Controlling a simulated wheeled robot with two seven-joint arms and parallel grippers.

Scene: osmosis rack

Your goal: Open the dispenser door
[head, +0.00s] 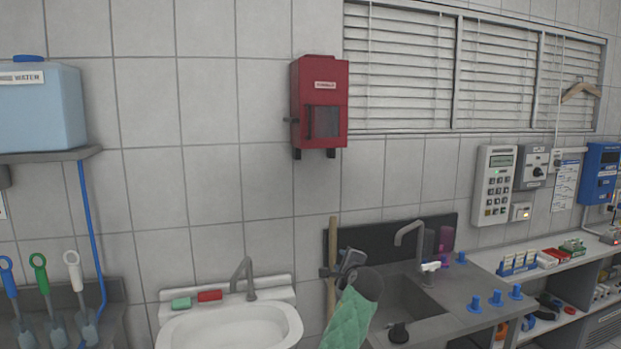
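The red dispenser (301,88) is fixed to the tiled wall, upper middle of the head view. Its front door (335,99) looks shut, with a white label above, a small dark window and a dark vertical handle (309,123) at its left edge. A small dark part sticks out from the left side of the box. My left gripper (338,268) is small, dark and well below the dispenser, apart from it and near the sink. Its fingers are too small to read. My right gripper does not show.
A white washbasin (228,329) and a grey sink with a tap (410,235) stand below. A wooden pole (332,235) is beside my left gripper. A water tank (40,110) sits on a shelf at left. Bare wall surrounds the dispenser's left side; window blinds are at right.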

